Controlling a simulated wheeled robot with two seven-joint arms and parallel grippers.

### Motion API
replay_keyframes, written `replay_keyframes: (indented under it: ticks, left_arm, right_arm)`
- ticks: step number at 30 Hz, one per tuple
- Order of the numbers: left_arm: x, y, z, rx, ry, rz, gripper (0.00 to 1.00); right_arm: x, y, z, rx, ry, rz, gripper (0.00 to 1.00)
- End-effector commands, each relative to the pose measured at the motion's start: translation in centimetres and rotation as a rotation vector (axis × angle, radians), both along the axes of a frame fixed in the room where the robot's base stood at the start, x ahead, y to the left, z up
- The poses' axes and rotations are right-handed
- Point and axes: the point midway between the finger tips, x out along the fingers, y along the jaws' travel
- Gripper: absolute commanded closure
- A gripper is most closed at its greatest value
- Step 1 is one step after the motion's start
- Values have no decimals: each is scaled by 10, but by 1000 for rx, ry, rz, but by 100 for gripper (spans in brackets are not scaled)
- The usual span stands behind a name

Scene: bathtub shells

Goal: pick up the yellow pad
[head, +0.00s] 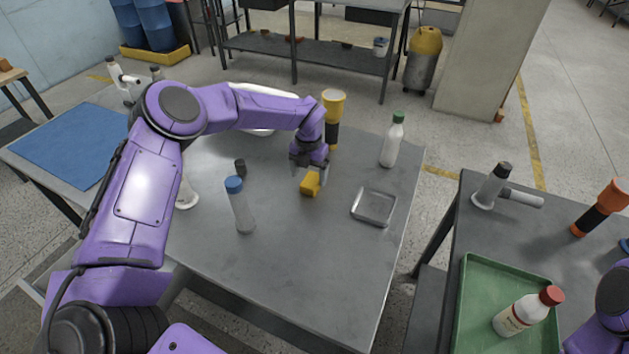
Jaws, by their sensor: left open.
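The yellow pad (310,184) is a small block lying on the grey metal table (290,268). My left gripper (309,174) is open and points down just over the pad. Its fingers are at or just above the pad's upper side; whether they touch it I cannot tell. The back of the pad is partly hidden by the fingers. Part of my right arm shows at the lower right edge, but its gripper is not in view.
Around the pad stand a blue-capped bottle (240,208), a yellow-and-black torch (333,118), a green-capped white bottle (392,142) and a shallow metal tray (374,207). A second table at right holds a green tray (478,300). The front of the table is clear.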

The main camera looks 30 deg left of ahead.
Motion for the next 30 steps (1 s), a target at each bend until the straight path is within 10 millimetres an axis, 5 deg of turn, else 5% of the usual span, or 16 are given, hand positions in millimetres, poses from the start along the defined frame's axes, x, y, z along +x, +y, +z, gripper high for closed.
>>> replay_keyframes:
  ticks: [5,12,17,30]
  left_arm:
    - [2,-4,-24,2,1,-4,17]
    - [2,-4,-28,1,-2,-3,17]
    - [2,-4,-28,1,-2,-3,69]
    - [3,-4,-18,0,-3,-4,72]
  right_arm:
    - [0,0,13,0,0,0,39]
    - [0,0,11,0,0,0,39]
    - [0,0,11,0,0,0,39]
    - [0,0,8,0,0,0,39]
